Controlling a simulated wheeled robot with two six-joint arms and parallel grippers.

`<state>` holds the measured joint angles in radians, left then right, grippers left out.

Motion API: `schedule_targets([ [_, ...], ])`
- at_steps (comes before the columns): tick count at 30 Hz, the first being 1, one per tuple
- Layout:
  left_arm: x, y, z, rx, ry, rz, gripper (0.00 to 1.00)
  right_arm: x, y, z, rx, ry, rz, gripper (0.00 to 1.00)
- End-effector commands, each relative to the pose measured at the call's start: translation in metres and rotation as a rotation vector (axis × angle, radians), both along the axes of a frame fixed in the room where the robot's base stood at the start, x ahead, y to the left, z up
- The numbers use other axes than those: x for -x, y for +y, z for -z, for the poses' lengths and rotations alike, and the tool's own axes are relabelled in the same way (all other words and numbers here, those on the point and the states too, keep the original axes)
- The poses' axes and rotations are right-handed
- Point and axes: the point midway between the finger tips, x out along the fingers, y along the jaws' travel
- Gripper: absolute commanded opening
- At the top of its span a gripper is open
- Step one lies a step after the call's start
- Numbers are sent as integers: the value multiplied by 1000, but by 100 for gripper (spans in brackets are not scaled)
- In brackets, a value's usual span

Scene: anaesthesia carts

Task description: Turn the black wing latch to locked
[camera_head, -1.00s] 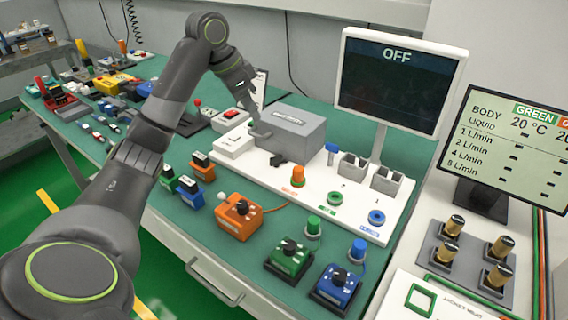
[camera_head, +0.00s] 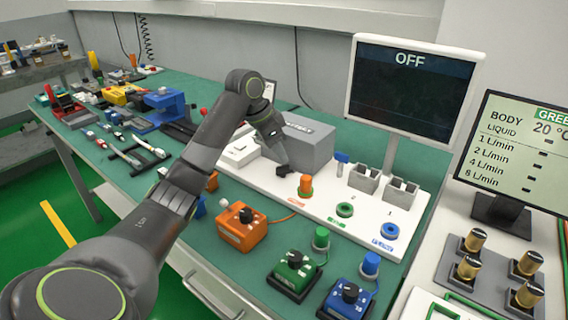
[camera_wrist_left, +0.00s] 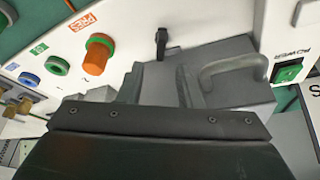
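The black wing latch (camera_head: 284,171) is at the lower front of the grey box (camera_head: 309,148) on the white panel. In the left wrist view the black latch (camera_wrist_left: 161,43) points away from the box, above the fingers. My left gripper (camera_head: 281,156) is in front of the box, just above the latch and partly over the box's front. In the wrist view its two fingers (camera_wrist_left: 160,88) stand apart with nothing clearly between them. I cannot tell whether a finger touches the box. My right gripper is not in view.
An orange knob (camera_head: 305,185) stands right of the latch, with green and blue rings beyond it. A grey bent handle (camera_wrist_left: 235,68) and a green power switch (camera_wrist_left: 288,70) are close to the gripper. An orange box (camera_head: 240,232) sits in front of the panel.

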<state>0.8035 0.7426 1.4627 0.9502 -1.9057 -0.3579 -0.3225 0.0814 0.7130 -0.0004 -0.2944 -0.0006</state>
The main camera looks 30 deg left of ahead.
Motion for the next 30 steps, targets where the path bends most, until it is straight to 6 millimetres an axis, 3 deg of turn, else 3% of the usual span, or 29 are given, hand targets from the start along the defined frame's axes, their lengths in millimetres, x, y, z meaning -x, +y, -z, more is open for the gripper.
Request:
schedule_targets([
  [7,-11,-8,34,1,2,-1,32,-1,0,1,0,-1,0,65],
  [19,-14,-10,42,-1,-1,0,32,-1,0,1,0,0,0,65],
  [27,-14,-10,41,-1,-1,0,0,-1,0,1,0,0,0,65],
  [30,-14,-10,41,-1,-1,0,0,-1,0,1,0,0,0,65],
])
